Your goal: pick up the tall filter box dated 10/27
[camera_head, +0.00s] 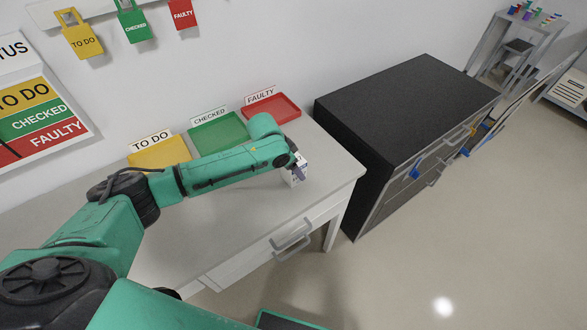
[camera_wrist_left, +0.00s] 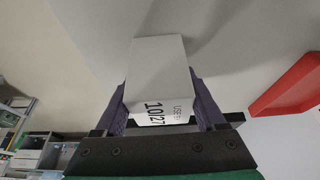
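The filter box (camera_wrist_left: 157,68) is white, and in the left wrist view its near end reads "USE BY 10/27". My left gripper (camera_wrist_left: 160,95) has one dark finger along each side of the box, close against it with no clear gap. In the head view the white box (camera_head: 294,176) shows below my left gripper (camera_head: 297,166), over the right part of the counter, partly hidden by the gripper. Whether the box touches the counter I cannot tell. My right gripper is not in view.
The grey counter (camera_head: 235,215) carries a yellow TO DO tray (camera_head: 165,152), a green CHECKED tray (camera_head: 222,134) and a red FAULTY tray (camera_head: 284,108) along the wall. A black-topped cabinet (camera_head: 400,95) stands to the right. The counter front is clear.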

